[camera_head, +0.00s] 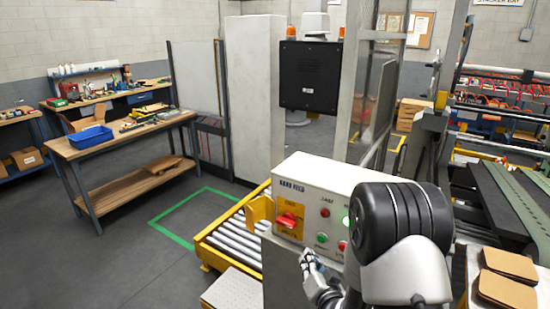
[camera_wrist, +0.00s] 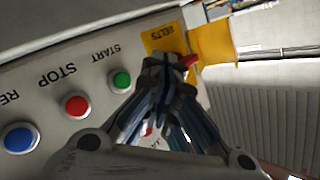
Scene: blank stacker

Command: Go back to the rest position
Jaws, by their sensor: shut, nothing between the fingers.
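My gripper (camera_head: 308,258) is shut and empty in front of the control box (camera_head: 318,178), just below its red rotary switch (camera_head: 287,220). In the wrist view my gripper (camera_wrist: 168,66) has its fingertips together over the lower edge of the yellow BELTS plate (camera_wrist: 160,38). The red switch (camera_wrist: 190,60) shows partly behind the fingertips there. Whether the fingers touch the panel I cannot tell. The wrist view also shows a green START button (camera_wrist: 122,79), a red STOP button (camera_wrist: 77,106) and a blue button (camera_wrist: 20,138).
A roller conveyor (camera_head: 228,245) with yellow rails lies left of the box. A workbench (camera_head: 120,140) with a blue tray (camera_head: 90,138) stands at the left. Brown boards (camera_head: 508,275) lie at the lower right. The grey floor at the left is clear.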

